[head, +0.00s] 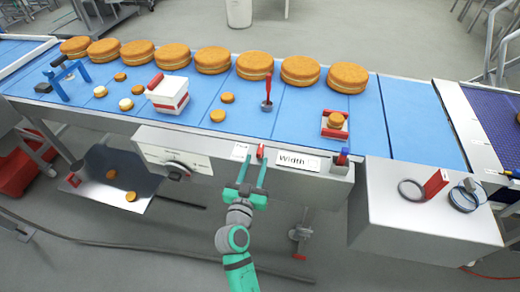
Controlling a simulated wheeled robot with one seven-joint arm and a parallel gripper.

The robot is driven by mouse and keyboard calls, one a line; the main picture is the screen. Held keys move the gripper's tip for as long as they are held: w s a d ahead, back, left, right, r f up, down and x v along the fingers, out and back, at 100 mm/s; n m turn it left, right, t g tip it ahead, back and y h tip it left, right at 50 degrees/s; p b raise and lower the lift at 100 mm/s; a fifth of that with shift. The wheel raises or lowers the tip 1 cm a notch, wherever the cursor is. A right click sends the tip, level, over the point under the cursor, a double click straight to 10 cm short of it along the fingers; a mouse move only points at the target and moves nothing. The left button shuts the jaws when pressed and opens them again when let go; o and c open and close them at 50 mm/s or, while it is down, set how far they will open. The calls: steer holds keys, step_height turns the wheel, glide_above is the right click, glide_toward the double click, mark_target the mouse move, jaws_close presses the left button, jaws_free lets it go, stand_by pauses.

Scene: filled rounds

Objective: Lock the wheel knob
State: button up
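A conveyor with a blue belt (290,110) has a grey front panel (215,160).
Large round cakes (212,60) line the belt's far side. A red-and-white box (168,94), a blue stand (67,80), a red-handled tool (268,92) and small rounds stand on the belt. A grey cabinet (420,225) is at right, with a red block (437,183) on top. A tray (105,195) hangs below left.

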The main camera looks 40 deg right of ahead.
mark_target(259, 155)
steer(key=x, duration=0.7)
steer(key=shift+a, duration=0.1)
steer(key=shift+c, duration=0.3)
